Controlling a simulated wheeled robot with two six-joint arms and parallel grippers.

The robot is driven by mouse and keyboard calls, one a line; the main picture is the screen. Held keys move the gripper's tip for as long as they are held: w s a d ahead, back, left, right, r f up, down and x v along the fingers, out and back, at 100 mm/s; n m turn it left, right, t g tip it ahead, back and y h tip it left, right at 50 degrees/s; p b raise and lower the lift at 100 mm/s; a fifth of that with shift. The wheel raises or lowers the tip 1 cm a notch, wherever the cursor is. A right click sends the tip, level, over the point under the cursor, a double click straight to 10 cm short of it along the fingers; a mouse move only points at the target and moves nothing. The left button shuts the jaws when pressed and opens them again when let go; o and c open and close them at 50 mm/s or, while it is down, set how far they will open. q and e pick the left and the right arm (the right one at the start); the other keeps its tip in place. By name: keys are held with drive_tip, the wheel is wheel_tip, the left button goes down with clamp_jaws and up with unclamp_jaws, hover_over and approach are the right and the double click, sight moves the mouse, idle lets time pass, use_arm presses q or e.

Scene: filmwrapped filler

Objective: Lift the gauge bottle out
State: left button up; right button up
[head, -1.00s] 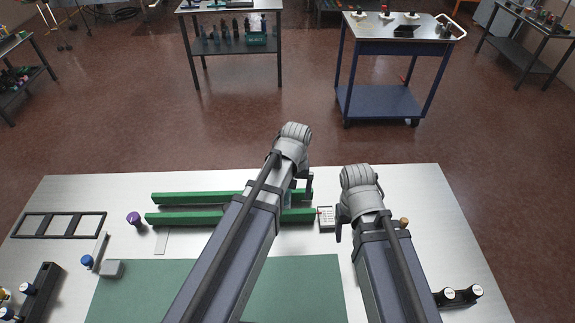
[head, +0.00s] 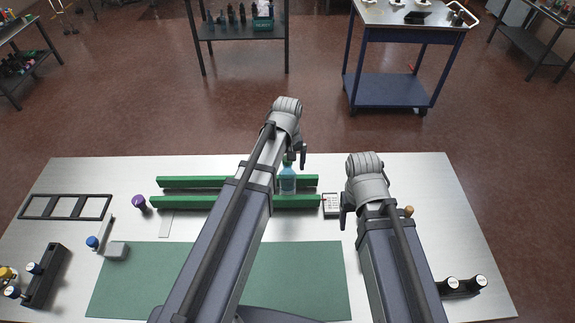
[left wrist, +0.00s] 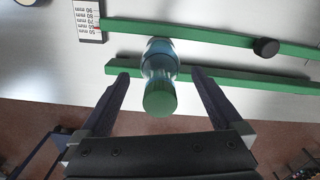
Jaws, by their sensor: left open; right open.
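The gauge bottle (head: 288,181), blue and see-through with a green cap, stands between two green rails (head: 220,202) in the head view. In the left wrist view the bottle (left wrist: 161,60) shows with its green cap (left wrist: 160,99) towards the camera. My left gripper (head: 297,152) is open by the top of the bottle. Its two fingers (left wrist: 159,78) lie on either side of the bottle in the wrist view, with gaps to both sides. My right gripper (head: 346,210) is open and empty, right of the scale block; its arm hides part of the table.
A white scale block (head: 331,204) sits at the rails' right end. A purple-capped item (head: 139,202), a black frame (head: 65,207), a grey block (head: 117,251) and a black rack (head: 45,275) are on the left. A green mat (head: 300,270) lies in front.

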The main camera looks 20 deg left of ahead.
sight(288, 174)
use_arm(q)
wheel_tip(288, 174, down, 4)
drive_tip(key=b, duration=0.3)
drive_tip(key=shift+f, duration=0.1)
use_arm(e)
wheel_tip(288, 174, down, 4)
drive_tip(key=shift+f, duration=0.1)
use_arm(q)
drive_tip(key=shift+c, duration=0.2)
clamp_jaws()
idle(0.6)
drive_tip(key=shift+r+p, duration=1.1)
drive_tip(key=shift+r, duration=0.1)
use_arm(e)
drive_tip(key=shift+r, duration=1.25)
